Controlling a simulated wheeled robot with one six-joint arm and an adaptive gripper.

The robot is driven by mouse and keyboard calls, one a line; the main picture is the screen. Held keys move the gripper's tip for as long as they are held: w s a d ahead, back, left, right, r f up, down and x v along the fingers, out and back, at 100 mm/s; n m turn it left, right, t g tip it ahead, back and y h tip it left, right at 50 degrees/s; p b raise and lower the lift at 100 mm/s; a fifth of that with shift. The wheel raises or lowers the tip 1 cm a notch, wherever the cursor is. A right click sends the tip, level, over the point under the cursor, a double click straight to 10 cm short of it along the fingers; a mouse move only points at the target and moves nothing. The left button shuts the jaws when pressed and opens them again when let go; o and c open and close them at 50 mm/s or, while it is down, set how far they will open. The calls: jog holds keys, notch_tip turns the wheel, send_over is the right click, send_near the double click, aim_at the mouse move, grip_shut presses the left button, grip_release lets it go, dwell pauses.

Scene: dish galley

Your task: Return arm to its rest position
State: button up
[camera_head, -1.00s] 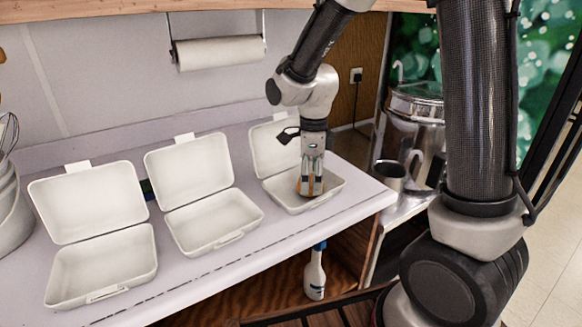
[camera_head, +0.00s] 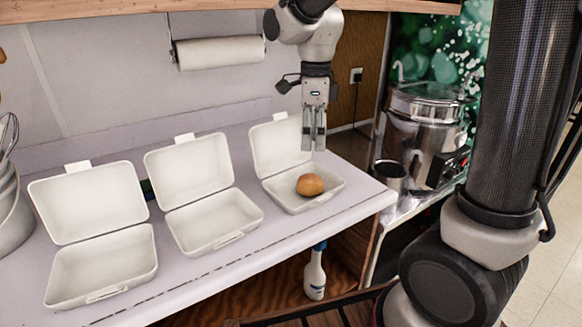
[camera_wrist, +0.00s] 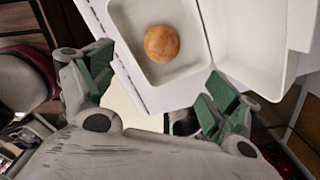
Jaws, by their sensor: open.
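My gripper (camera_head: 314,142) hangs fingers-down above the right-hand takeaway box, in front of its raised lid. It is empty. In the wrist view its two green-padded fingers (camera_wrist: 152,96) stand well apart. A round brown bun (camera_head: 310,185) sits in the tray of the right-hand white box (camera_head: 333,188), below and apart from my fingers. The bun also shows in the wrist view (camera_wrist: 162,44), inside the white tray (camera_wrist: 196,64).
Two more open white boxes, the middle one (camera_head: 215,222) and the left one (camera_head: 102,268), are empty on the counter (camera_head: 190,290). A paper towel roll (camera_head: 220,53) hangs on the wall. A metal cup (camera_head: 390,174) and a steel urn (camera_head: 420,125) stand at right.

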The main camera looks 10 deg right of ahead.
jog(key=s+d+r+n+t, duration=0.2)
jog(key=s+d+n, duration=0.5)
jog(key=s+n, duration=0.2)
jog(key=s+d+r+n+t, duration=0.2)
jog(key=s+d+n, duration=0.6)
jog(key=s+n, duration=0.2)
jog(key=n, duration=0.2)
jog(key=shift+r+n, duration=0.3)
dwell(0.6)
